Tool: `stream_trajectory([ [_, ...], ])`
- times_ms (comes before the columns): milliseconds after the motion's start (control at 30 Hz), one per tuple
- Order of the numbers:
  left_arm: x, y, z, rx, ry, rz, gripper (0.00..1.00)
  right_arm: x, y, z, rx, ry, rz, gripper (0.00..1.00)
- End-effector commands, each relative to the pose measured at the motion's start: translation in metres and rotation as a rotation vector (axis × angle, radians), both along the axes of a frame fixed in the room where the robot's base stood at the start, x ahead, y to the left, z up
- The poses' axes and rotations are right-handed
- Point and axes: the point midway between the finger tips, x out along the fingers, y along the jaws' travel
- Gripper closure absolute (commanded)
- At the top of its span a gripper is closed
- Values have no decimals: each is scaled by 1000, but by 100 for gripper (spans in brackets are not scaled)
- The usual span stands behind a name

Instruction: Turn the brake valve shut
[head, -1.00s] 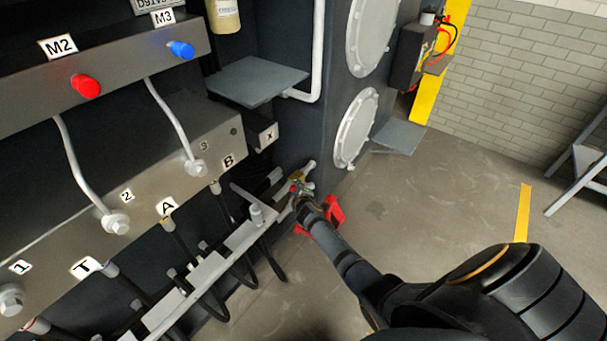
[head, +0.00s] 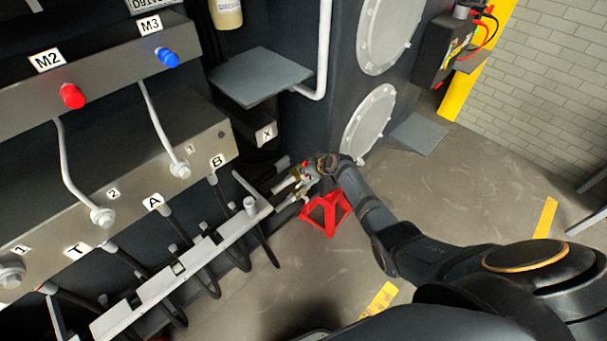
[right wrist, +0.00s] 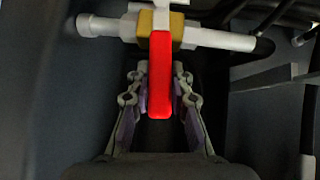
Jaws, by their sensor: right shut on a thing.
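The brake valve has a brass-yellow body (right wrist: 158,25) on a light pipe (right wrist: 215,38) in the right wrist view. Its red lever (right wrist: 160,75) points across the pipe, toward my wrist. My right gripper (right wrist: 158,88) is shut on the lever, with one finger on each side. In the head view the right gripper (head: 300,176) is low beside the dark chassis wall, and it and the arm hide much of the valve. My left gripper is not in view.
A red stand (head: 326,212) is on the floor just below my right gripper. A light rail (head: 215,255) with several hoses runs at lower left. Above are the manifold blocks (head: 130,190) and a grey shelf (head: 262,77). Open floor (head: 460,190) lies to the right.

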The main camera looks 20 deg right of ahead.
Motion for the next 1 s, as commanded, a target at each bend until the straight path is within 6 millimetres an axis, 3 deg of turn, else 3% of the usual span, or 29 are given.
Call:
stream_trajectory([
  [33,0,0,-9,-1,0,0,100,1,-4,-5,15,7,-3,100],
  [233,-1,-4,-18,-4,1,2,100,2,-9,-3,75,34,-3,100],
  [800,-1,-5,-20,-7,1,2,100,2,-10,-1,101,47,-4,100],
  [833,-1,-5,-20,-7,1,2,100,2,-10,-1,101,47,-4,76],
  [1000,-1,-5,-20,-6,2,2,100,2,-9,-1,100,46,-3,56],
])
